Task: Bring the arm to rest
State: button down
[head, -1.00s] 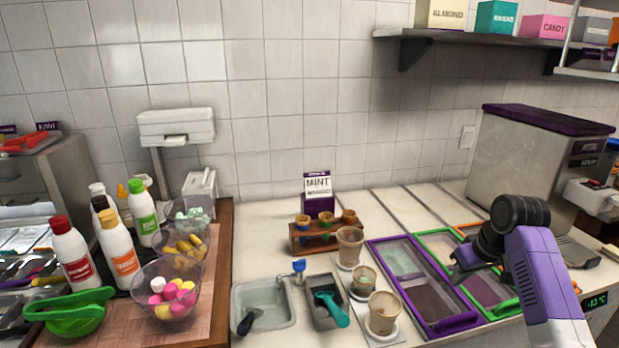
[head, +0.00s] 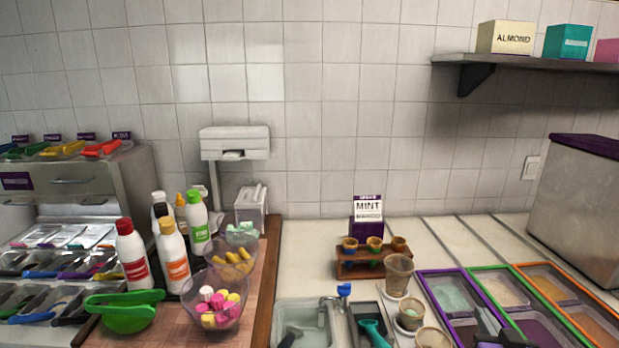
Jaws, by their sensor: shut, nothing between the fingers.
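The rest of my arm is mostly out of the picture, below the frame.
Paper cups (head: 398,275) stand left of the tubs, near a wooden cone rack (head: 346,265) and a small sink (head: 290,310). Sauce bottles (head: 174,262) and bowls of sweets crowd the left counter. A steel machine (head: 580,210) stands at the right. The back counter is partly clear.

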jog(key=s+a+f+n+y, duration=0.1)
jog(key=s+a, duration=0.4)
jog(key=s, duration=1)
jog(key=s+a+f+n+y, duration=0.1)
jog(key=s+a, duration=0.5)
jog(key=s, duration=0.9)
jog(key=s+a+f+g+y, duration=0.1)
jog(key=s+a, duration=0.4)
jog(key=s, duration=1.1)
jog(key=shift+a+f+n, duration=0.15)
jog(key=shift+f+n, duration=0.25)
jog(key=shift+f, duration=0.15)
